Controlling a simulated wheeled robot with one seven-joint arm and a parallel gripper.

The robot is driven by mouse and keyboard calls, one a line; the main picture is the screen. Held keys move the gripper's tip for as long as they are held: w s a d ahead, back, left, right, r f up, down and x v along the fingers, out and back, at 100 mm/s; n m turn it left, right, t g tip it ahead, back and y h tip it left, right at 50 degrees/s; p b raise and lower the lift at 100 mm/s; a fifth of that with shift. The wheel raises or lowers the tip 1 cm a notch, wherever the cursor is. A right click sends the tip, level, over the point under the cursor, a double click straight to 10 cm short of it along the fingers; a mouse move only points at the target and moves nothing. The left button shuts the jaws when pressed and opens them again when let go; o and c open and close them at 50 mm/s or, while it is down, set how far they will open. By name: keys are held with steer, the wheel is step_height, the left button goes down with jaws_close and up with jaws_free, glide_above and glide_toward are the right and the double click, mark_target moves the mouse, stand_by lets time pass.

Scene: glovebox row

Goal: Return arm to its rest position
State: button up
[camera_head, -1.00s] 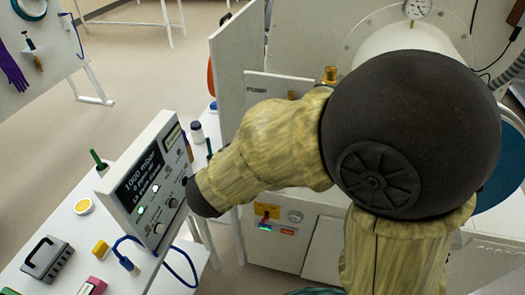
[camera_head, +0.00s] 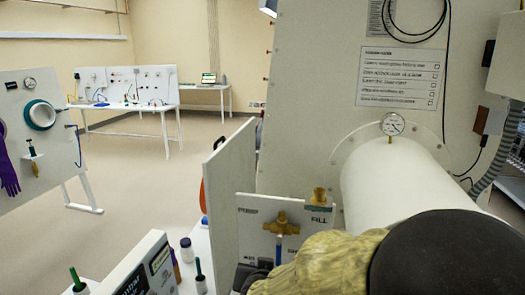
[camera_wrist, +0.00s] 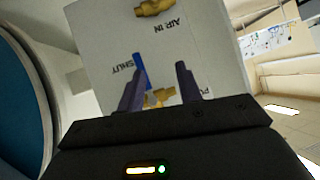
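My arm (camera_head: 330,268), in a tan sleeve with a black round joint (camera_head: 455,255), shows at the bottom right of the head view. My gripper is out of the head view. In the wrist view my gripper (camera_wrist: 160,84) is open, its two dark fingers apart with nothing seen held between them. Beyond the fingers is a white valve panel (camera_wrist: 205,45), upside down, with a blue lever (camera_wrist: 141,72) and brass fittings. I cannot tell how far the fingers are from the lever. The panel also shows in the head view (camera_head: 256,212).
A white cylinder (camera_head: 390,185) with a gauge (camera_head: 392,124) stands right of the panel. A white upright plate (camera_head: 230,185) stands at its left. A display box (camera_head: 140,272) and small bottles are at bottom left. Open floor (camera_head: 150,190) lies further left.

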steer(key=s+d+f+n+g, duration=0.1)
steer(key=s+d+f+g, duration=0.3)
steer(key=s+d, duration=0.2)
steer(key=s+d+f+n+g, duration=0.1)
steer(key=s+d+f+g, duration=0.3)
steer(key=s+d, duration=0.3)
steer(key=shift+d+f+g, duration=0.4)
steer(key=shift+d+g, duration=0.1)
steer(key=shift+d, duration=0.7)
steer(key=shift+s, duration=0.1)
stand_by(0.5)
